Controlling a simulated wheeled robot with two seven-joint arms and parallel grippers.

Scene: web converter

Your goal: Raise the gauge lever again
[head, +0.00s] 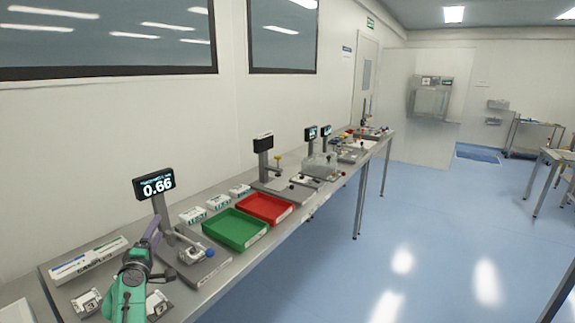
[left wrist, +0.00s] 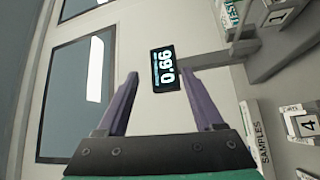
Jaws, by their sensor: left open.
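The gauge's dark display (head: 155,184) reads 0.66 and stands on a grey post at the near end of the bench. Its lever ends in a blue knob (head: 210,252), which sits low over the gauge's grey base plate (head: 202,268). My left gripper (head: 153,233), green with purple fingers, is just left of the gauge post, apart from the knob. In the left wrist view the gripper (left wrist: 158,74) is open and nothing is held between its fingers. The display (left wrist: 167,70) shows turned sideways beyond the fingertips. The knob is not visible there. My right gripper is not in view.
A green tray (head: 236,243) and a red tray (head: 286,219) lie right of the gauge, with small white boxes (head: 193,215) behind. A white samples box (head: 88,261) and numbered blocks (head: 86,301) are near my left arm. Open blue floor lies right of the bench.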

